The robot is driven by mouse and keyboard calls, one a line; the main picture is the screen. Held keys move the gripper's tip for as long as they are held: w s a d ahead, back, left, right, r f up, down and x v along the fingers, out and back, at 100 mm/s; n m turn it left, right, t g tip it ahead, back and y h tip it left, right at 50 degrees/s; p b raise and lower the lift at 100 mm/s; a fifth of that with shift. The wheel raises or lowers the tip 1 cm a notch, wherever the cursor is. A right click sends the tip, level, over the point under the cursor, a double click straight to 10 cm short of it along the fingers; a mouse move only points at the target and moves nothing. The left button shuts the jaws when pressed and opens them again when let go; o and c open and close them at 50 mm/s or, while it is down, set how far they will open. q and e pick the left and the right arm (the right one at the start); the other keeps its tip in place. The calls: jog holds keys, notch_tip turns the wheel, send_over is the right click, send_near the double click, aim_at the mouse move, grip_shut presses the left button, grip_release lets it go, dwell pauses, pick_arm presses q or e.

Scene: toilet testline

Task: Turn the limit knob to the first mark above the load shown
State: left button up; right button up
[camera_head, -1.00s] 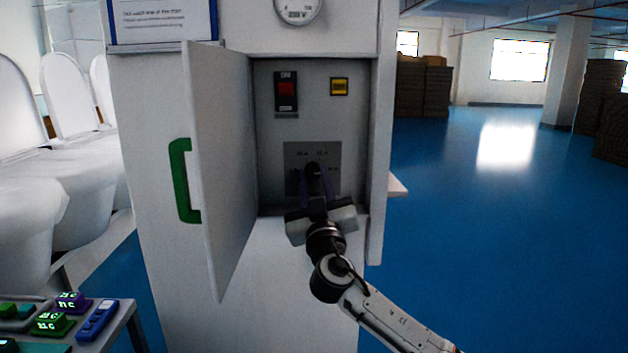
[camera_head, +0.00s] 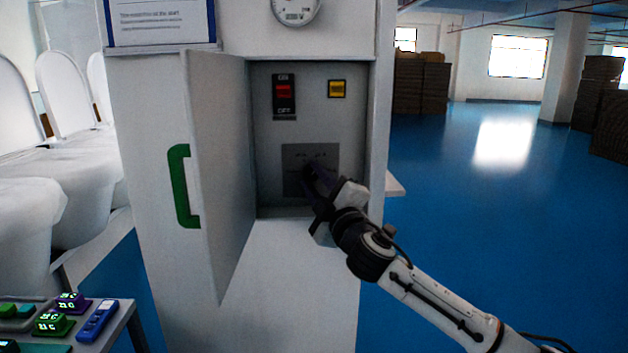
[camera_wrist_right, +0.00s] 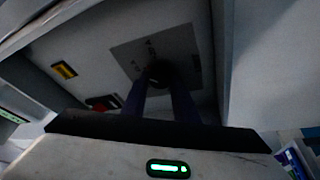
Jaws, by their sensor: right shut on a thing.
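The limit knob (camera_wrist_right: 160,72) is dark and round, on a grey marked plate (camera_head: 291,183) inside the open cabinet. In the head view my right gripper (camera_head: 310,172) reaches into the cabinet, tilted, and covers most of the knob. In the right wrist view its two purple fingers (camera_wrist_right: 163,88) are shut on the knob from both sides. The marks around the knob are too small to read. A round white gauge (camera_head: 296,8) is above the cabinet opening, cut by the top edge; its reading is not clear. My left gripper does not show.
The cabinet door (camera_head: 222,170) with a green handle (camera_head: 181,186) stands open at the left. A red rocker switch (camera_head: 284,93) and a yellow button (camera_head: 337,89) sit above the plate. A bench (camera_head: 121,325) with coloured devices is at lower left. Open blue floor lies at right.

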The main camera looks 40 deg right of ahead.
jog(key=shift+r+n+g+y, duration=0.1)
jog(key=shift+n+g+y, duration=0.25)
jog(key=shift+n, duration=0.85)
jog(key=o, duration=1.1)
jog(key=shift+c, duration=0.2)
jog(key=shift+s, duration=0.1)
jog(key=shift+s, duration=0.25)
jog(key=b+v, duration=0.3)
jog(key=v, duration=0.6)
jog(key=shift+s, duration=0.35)
